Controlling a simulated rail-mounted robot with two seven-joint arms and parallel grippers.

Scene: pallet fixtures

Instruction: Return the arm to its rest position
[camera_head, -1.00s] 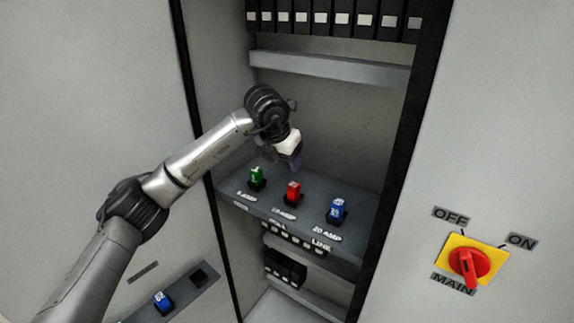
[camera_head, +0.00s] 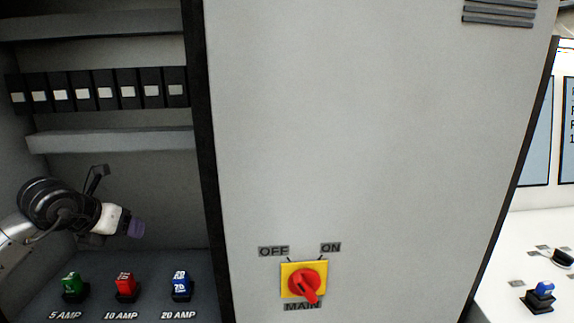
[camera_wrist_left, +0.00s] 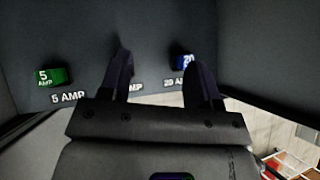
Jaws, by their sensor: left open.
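My left gripper (camera_head: 137,228) hangs empty in the open cabinet, above the fuse shelf, with its jaws pointing right. The left wrist view shows its two dark fingers (camera_wrist_left: 160,75) apart with nothing between them. Below stand a green 5 amp fuse (camera_head: 72,284), a red 10 amp fuse (camera_head: 125,285) and a blue 20 amp fuse (camera_head: 180,284), each in a black holder. The green fuse (camera_wrist_left: 53,78) and blue fuse (camera_wrist_left: 182,62) also show in the left wrist view; the red one is hidden there. My right gripper is out of view.
A red main switch (camera_head: 304,283) on a yellow plate sits on the grey cabinet front. A row of black modules (camera_head: 95,90) and a ledge (camera_head: 105,141) are above the arm. A bench (camera_head: 530,245) at right carries another blue fuse (camera_head: 543,290) and a black knob (camera_head: 563,257).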

